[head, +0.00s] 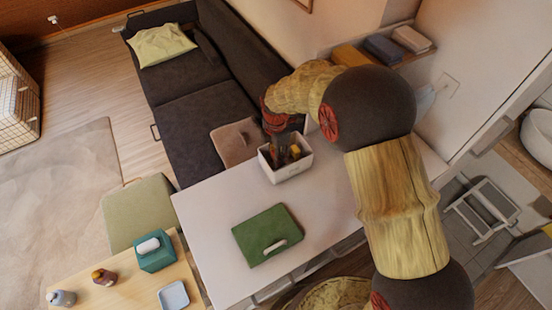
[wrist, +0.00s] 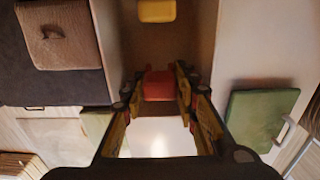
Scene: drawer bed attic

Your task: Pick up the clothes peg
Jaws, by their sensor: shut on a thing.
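My gripper (head: 283,155) reaches down into a white open box (head: 288,172) on the white table. In the wrist view, my gripper's fingers (wrist: 157,88) are shut on a small red thing (wrist: 158,85), which I take to be the clothes peg. Its exact shape is hard to make out. A yellow thing (wrist: 157,10) lies in the box, apart from the fingers; it also shows in the head view (head: 295,150). The fingertips and the red thing are not clear in the head view.
The box walls stand close around my gripper. A green case with a pale handle (head: 268,235) lies on the table (head: 215,205). A brown cushion (head: 236,142) and a dark sofa (head: 190,97) are beyond. A low wooden table with bottles (head: 130,280) stands at lower left.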

